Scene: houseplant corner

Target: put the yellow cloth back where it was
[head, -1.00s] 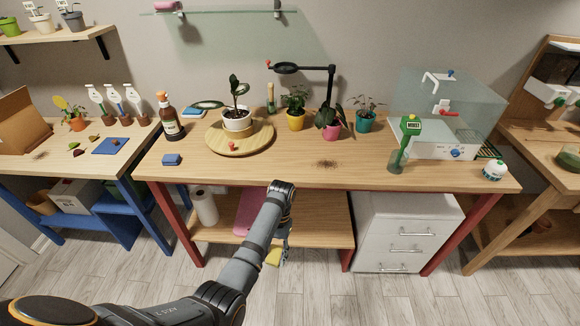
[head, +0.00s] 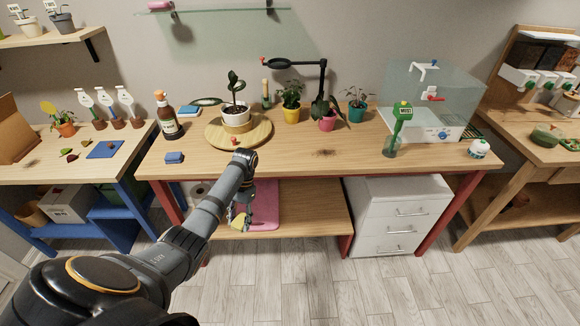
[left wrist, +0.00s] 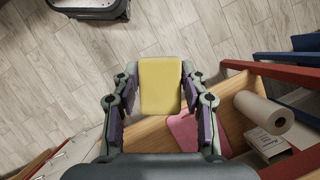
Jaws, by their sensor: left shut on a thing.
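The yellow cloth (head: 239,221) is in my left gripper (head: 241,207), in front of the bench's lower shelf. The arm partly covers the gripper in the head view. In the left wrist view the cloth (left wrist: 160,86) is a flat yellow piece between the two fingers of my left gripper (left wrist: 160,100), which are shut on it. A pink mat or cloth (head: 266,206) lies on the lower shelf (head: 315,205), just right of the gripper; it also shows in the left wrist view (left wrist: 187,130). My right gripper is in neither view.
A paper towel roll (left wrist: 263,112) and a white box (left wrist: 270,143) are right of the gripper in the left wrist view. White drawers (head: 400,220) stand right of the lower shelf. The wooden tabletop (head: 290,160) is above. The shelf's right part is bare.

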